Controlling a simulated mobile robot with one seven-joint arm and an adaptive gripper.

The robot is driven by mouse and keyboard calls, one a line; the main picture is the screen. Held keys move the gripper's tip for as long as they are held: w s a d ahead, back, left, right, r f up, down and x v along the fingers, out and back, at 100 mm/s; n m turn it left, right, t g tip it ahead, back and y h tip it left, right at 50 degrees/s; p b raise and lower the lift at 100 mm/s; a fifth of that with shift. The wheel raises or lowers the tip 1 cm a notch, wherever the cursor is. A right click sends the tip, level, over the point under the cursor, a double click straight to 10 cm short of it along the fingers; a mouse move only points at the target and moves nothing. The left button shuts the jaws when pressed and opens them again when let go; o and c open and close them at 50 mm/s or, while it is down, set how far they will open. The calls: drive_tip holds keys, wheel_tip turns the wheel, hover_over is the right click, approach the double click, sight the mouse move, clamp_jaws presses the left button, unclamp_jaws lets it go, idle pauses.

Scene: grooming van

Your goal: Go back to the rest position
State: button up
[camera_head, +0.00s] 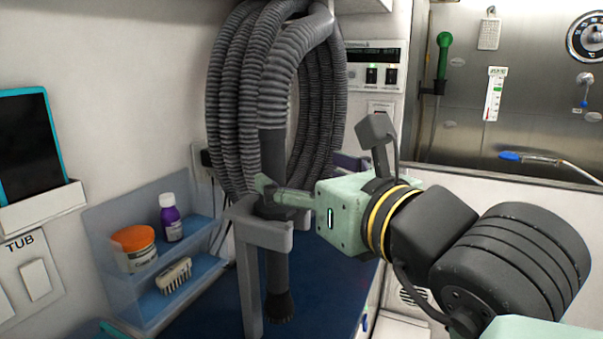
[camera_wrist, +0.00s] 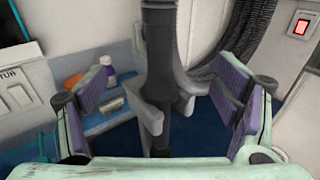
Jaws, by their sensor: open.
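My gripper (camera_head: 278,195) is at the middle of the head view, beside the upright black hose nozzle (camera_head: 278,275) in its grey forked holder (camera_head: 248,270). In the wrist view my gripper (camera_wrist: 163,105) has its two purple-padded fingers wide apart. The nozzle (camera_wrist: 158,55) stands upright between and beyond them, with the grey holder (camera_wrist: 150,115) around it. Neither pad appears to touch the nozzle. In the head view the finger ends partly overlap the holder and hose, so the exact gap is hidden.
A coiled grey hose (camera_head: 235,100) hangs on the wall behind. A blue shelf (camera_head: 205,270) at left holds an orange-lidded tub (camera_head: 134,250), a purple bottle (camera_head: 171,222) and a brush (camera_head: 174,276). A blue table surface (camera_head: 205,322) lies below. A steel-walled tub area (camera_head: 540,120) is at right.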

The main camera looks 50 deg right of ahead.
sight(278, 163)
drive_tip(key=shift+s+a, duration=0.1)
drive_tip(key=shift+s, duration=0.1)
drive_tip(key=shift+x, duration=2.75)
